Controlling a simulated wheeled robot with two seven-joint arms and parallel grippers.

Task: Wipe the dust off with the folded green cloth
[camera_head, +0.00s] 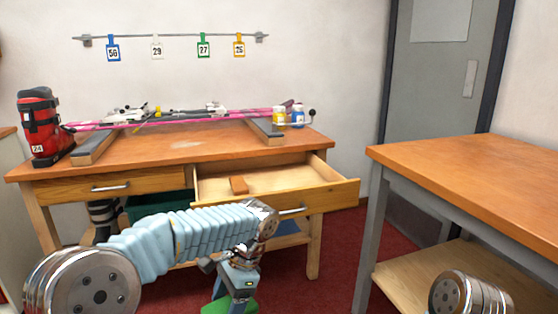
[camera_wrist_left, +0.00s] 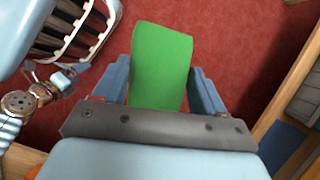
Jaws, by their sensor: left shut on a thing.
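The folded green cloth (camera_head: 216,306) shows at the bottom edge of the head view, partly cut off. In the left wrist view the cloth (camera_wrist_left: 162,60) is held between the two blue fingers of my left gripper (camera_wrist_left: 160,82), which is shut on it. My left gripper (camera_head: 232,292) hangs low in front of the workbench, below the open drawer. A pale patch of dust (camera_head: 193,144) lies on the wooden top of the workbench (camera_head: 150,158).
Pink skis (camera_head: 185,118) lie across two supports behind the dust. A red boot (camera_head: 40,125) stands at left, small bottles (camera_head: 279,117) at right. Another table (camera_head: 480,185) stands right.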

